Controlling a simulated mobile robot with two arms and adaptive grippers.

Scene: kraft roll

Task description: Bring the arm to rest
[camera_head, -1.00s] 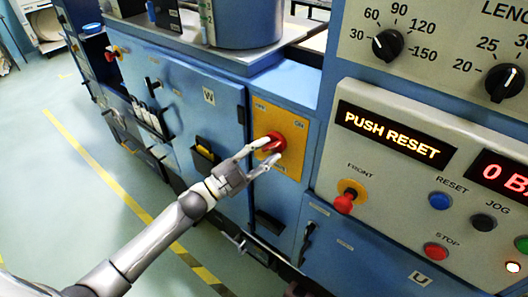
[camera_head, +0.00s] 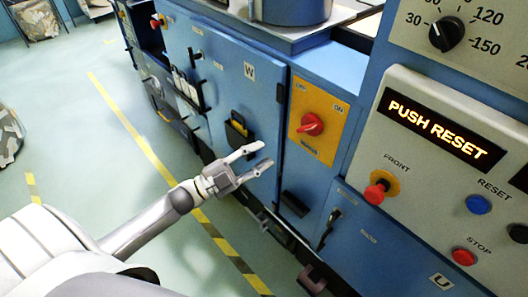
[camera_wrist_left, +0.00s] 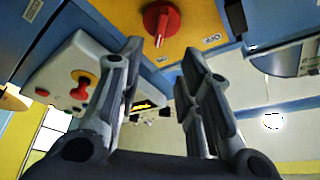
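My left gripper (camera_head: 258,160) is open and empty in the head view, in front of the blue cabinet door marked W. It is apart from the red rotary switch (camera_head: 310,124) on its yellow plate (camera_head: 327,105), which lies to the right of the fingertips. In the left wrist view the two fingers (camera_wrist_left: 158,62) are spread with nothing between them, and the red switch (camera_wrist_left: 160,20) shows beyond them at the top. The left arm (camera_head: 150,222) reaches in from the lower left. My right gripper is not in view.
The control panel (camera_head: 420,190) at the right has a lit "PUSH RESET" display (camera_head: 437,128), a red front knob (camera_head: 377,192), a blue reset button (camera_head: 478,204) and a red stop button (camera_head: 464,256). Open green floor (camera_head: 70,160) with yellow striped lines lies at the left.

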